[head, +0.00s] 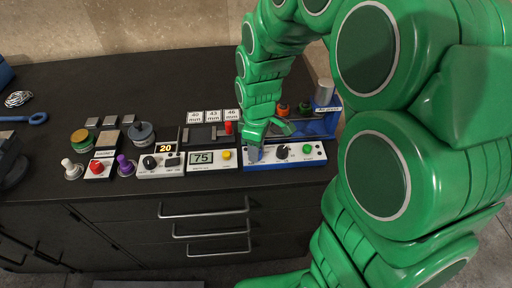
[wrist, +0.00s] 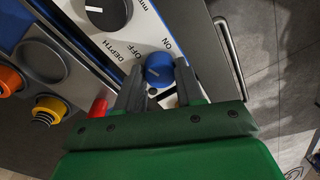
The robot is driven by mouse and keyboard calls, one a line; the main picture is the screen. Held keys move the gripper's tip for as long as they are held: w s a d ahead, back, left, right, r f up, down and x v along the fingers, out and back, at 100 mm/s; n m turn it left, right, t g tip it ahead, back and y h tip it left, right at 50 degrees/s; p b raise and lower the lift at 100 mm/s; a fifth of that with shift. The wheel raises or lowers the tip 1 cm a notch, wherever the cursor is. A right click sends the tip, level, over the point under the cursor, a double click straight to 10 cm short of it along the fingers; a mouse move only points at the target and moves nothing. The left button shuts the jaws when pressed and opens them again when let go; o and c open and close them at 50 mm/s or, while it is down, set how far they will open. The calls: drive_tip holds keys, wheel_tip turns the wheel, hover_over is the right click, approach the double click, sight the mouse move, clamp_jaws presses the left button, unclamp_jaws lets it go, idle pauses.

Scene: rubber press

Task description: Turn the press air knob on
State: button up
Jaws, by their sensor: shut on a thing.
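The press air knob (wrist: 159,68) is a small round blue knob with a short white mark, between the printed words OFF and ON on a white panel. My gripper (wrist: 160,78) has one dark finger on each side of the knob and is shut on it. In the head view my gripper (head: 257,151) reaches down to the left end of the blue-edged white press panel (head: 297,161) and mostly hides the knob. I cannot tell for sure which word the mark points to.
A black DEPTH knob (wrist: 109,12) sits beside the blue knob, and a green button (head: 307,149) is farther right. A blue press frame (head: 320,126) stands behind. To the left are a display box reading 75 (head: 203,158), coloured buttons and jars. Drawer handles (head: 210,233) line the counter front.

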drive_tip(key=m, duration=0.7)
drive_tip(key=shift+d, duration=0.1)
drive_tip(key=m, duration=0.4)
drive_tip(key=shift+m+t, duration=0.3)
drive_tip(key=shift+m, duration=1.7)
drive_tip(key=o, duration=1)
drive_tip(key=shift+o, duration=0.2)
